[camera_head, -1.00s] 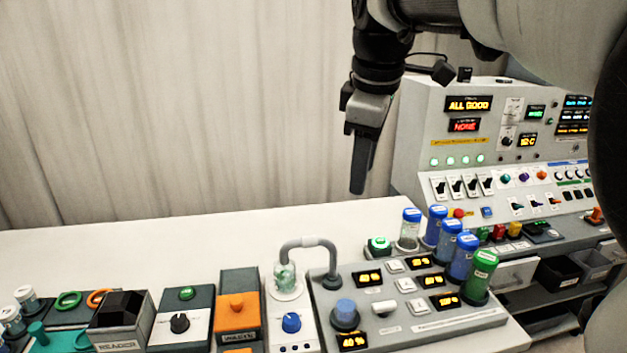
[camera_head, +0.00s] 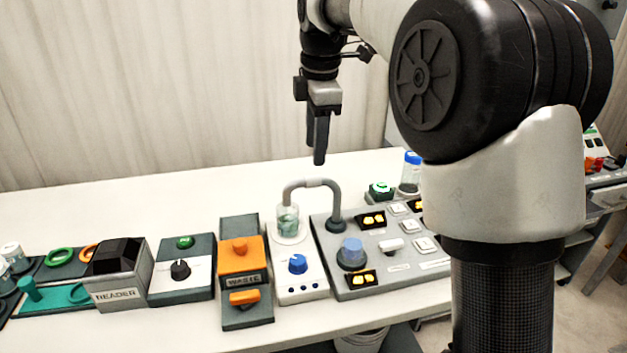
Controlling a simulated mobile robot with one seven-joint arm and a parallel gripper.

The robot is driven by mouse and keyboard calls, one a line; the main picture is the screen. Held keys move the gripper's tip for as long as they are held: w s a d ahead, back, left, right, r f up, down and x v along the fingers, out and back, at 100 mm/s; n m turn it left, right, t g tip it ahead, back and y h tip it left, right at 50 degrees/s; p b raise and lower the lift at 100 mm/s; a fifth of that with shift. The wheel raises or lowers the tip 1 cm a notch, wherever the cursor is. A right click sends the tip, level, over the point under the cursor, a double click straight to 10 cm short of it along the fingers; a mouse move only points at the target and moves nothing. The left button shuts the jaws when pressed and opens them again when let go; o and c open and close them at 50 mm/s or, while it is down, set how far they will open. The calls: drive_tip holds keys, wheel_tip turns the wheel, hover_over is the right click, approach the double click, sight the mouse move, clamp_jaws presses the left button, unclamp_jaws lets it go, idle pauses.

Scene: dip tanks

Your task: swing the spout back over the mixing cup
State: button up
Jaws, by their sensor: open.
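The grey curved spout (camera_head: 313,184) rises from its pivot on the right-hand grey panel and arches left, with its end over the mixing cup. The mixing cup (camera_head: 287,221) is clear with greenish contents and stands on a round white base on the white module. My gripper (camera_head: 319,160) points down above the back of the table, above and behind the spout in the picture, apart from it. It is seen edge-on and its fingers overlap; nothing shows between them.
A blue knob (camera_head: 351,252) and white switches sit on the grey panel (camera_head: 345,285). Left are the orange waste unit (camera_head: 240,262), a white-and-grey module with a black dial (camera_head: 180,269) and the reader (camera_head: 118,275). The back of the white table (camera_head: 120,205) is clear. My arm hides the right side.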

sight(313, 177)
drive_tip(key=f, duration=0.2)
drive_tip(key=w+f+b, duration=0.1)
drive_tip(key=f, duration=0.2)
drive_tip(key=f+b, duration=0.1)
drive_tip(key=f, duration=0.2)
drive_tip(key=shift+w+a+f, duration=0.2)
drive_tip(key=shift+w, duration=0.1)
clamp_jaws()
